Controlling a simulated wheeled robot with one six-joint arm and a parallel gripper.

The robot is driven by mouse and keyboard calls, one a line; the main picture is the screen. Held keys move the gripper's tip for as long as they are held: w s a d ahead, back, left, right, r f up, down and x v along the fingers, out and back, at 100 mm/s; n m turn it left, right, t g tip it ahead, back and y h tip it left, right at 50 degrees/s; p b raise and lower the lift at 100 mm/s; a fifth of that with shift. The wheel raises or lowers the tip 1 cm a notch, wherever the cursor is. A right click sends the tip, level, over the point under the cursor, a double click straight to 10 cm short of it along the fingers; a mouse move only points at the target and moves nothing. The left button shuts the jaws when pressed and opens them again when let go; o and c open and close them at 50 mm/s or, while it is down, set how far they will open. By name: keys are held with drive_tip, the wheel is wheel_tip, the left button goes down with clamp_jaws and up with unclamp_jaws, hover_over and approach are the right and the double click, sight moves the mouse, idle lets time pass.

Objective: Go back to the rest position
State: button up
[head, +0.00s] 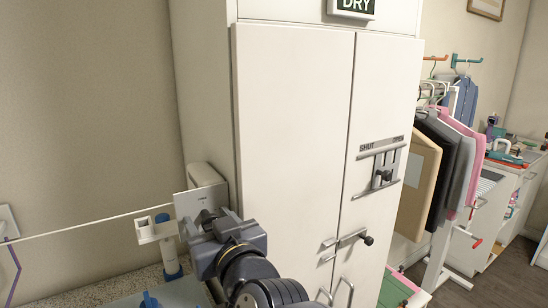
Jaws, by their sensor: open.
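My gripper (206,217) is at the lower left of centre in the head view, at the end of my dark grey-blue arm. It is open, and I see nothing held in it. Its fingertips are small and partly hidden by my own wrist. It is close to a flat grey plate (190,205) beside the tall white cabinet; I cannot tell whether they touch.
The tall white cabinet (293,110) with a DRY sign (355,6) stands close ahead, its doors shut. A latch bolt (350,240) and slide handle (381,178) stick out. A white cord (80,228) crosses at left. A clothes rack (440,235) stands right; floor (505,280) shows beyond.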

drive_tip(key=n+p, duration=0.3)
drive_tip(key=n, duration=0.2)
drive_tip(key=shift+r, duration=0.15)
drive_tip(key=shift+n+p, duration=0.55)
drive_tip(key=shift+n, duration=0.85)
